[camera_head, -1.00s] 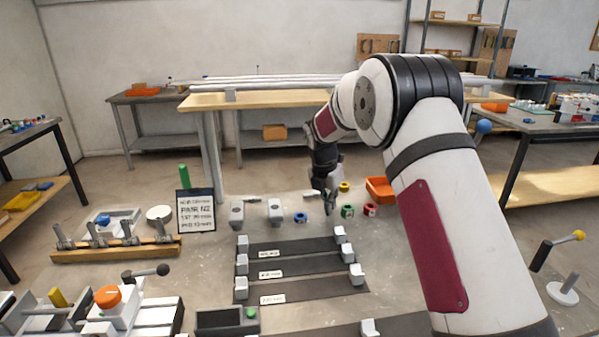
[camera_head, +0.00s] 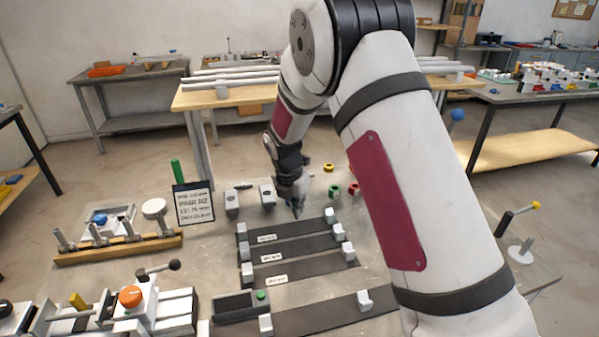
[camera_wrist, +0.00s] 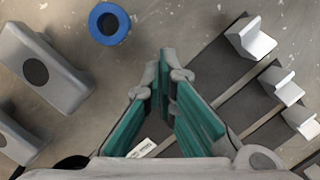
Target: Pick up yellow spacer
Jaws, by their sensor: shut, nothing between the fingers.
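The yellow spacer (camera_head: 328,169) is a small ring on the grey table in the head view, behind the green and red rings. It does not show in the wrist view. My gripper (camera_head: 297,213) is to the left of the yellow spacer and nearer the camera, clearly apart from it. In the wrist view my gripper (camera_wrist: 167,58) has its teal-padded fingers together at the tips with nothing between them.
A blue ring (camera_wrist: 109,34) lies just beyond my fingertips. A green ring (camera_head: 333,194) and a red ring (camera_head: 353,190) stand near the yellow spacer. Grey blocks (camera_head: 267,197) are left of my gripper; dark rails (camera_head: 290,243) with pale end stops lie in front.

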